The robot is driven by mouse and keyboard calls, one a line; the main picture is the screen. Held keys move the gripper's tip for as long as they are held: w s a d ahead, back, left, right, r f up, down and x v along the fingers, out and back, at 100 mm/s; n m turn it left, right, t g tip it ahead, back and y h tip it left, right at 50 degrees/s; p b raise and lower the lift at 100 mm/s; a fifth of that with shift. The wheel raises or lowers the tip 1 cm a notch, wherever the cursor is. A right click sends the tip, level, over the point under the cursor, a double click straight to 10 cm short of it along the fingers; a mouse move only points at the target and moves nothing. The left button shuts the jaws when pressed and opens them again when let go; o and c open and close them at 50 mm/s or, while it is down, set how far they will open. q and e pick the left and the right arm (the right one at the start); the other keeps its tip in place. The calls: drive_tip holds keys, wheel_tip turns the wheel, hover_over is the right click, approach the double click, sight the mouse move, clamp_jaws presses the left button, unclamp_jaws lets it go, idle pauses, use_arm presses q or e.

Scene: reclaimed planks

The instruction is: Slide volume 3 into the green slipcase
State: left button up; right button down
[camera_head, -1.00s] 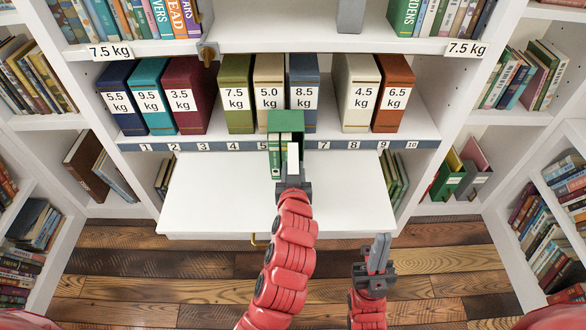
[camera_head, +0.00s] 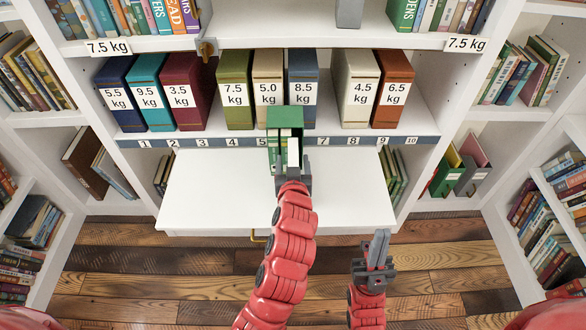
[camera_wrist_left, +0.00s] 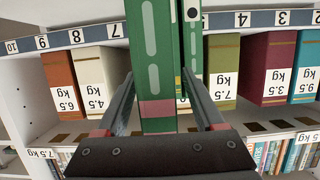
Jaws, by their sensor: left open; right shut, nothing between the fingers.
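The green slipcase (camera_head: 286,115) stands on the white pull-out board, below slots 5 and 6, with its open side toward me. Green volumes (camera_head: 278,152) fill its left part. A further green volume, likely volume 3 (camera_head: 293,151), shows its pale top at the right of the slipcase. It is upright and in line with the case; how deep it sits I cannot tell. My left gripper (camera_head: 292,178) is open at its near end. In the left wrist view its green spine (camera_wrist_left: 158,60) stands between the spread fingers. My right gripper (camera_head: 377,248) is shut and empty, in front of the board.
The pull-out board (camera_head: 215,195) is clear on both sides of the slipcase. Behind it, weight-labelled volumes such as the olive one (camera_head: 236,75) stand on a shelf with a numbered strip (camera_head: 340,142). Bookcases flank both sides.

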use_arm(q)
drive_tip(key=p+v, duration=0.8)
drive_tip(key=v, duration=0.9)
drive_tip(key=shift+s, duration=0.1)
